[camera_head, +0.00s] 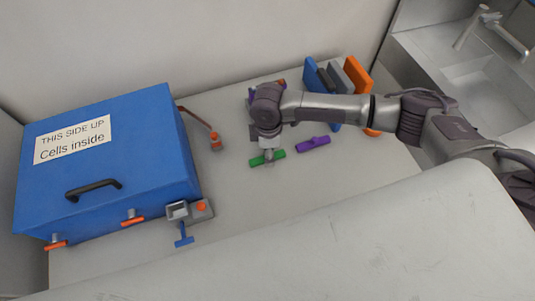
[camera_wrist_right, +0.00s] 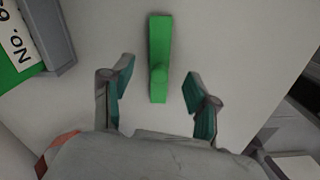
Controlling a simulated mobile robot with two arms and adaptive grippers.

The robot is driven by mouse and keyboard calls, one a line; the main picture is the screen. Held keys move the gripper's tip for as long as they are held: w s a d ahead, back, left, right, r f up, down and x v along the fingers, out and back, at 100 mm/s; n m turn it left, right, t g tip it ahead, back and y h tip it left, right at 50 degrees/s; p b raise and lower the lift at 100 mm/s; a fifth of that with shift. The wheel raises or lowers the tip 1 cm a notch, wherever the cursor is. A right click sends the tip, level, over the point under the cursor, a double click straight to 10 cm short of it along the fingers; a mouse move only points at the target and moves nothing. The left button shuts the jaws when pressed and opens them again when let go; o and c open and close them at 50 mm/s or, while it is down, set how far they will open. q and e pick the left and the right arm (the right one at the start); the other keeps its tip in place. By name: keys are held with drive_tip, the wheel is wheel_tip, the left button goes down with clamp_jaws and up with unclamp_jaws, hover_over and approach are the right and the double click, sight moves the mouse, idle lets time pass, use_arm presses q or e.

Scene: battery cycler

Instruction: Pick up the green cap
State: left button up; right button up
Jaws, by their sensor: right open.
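The green cap (camera_head: 278,154) lies on the table, partly hidden in the head view by my right gripper (camera_head: 268,157), which is right above it and points down. In the right wrist view the green cap (camera_wrist_right: 160,45) is a long bar with a round knob near its lower end. My right gripper (camera_wrist_right: 158,78) is open, with one finger on each side of the cap's knob end. I see a gap between each finger and the cap. My left gripper is not in view.
A purple cap (camera_head: 313,143) lies to the right of the green one. A large blue box (camera_head: 140,150) stands left, with a grey fixture (camera_head: 190,211) by its corner. Upright coloured plates (camera_head: 357,79) stand behind. The table (camera_head: 275,195) is clear in front.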

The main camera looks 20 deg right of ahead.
drive_tip(key=shift+f, duration=1)
drive_tip(key=c, duration=0.3)
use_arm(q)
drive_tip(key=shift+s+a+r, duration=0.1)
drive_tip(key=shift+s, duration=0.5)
use_arm(e)
drive_tip(key=c, duration=0.8)
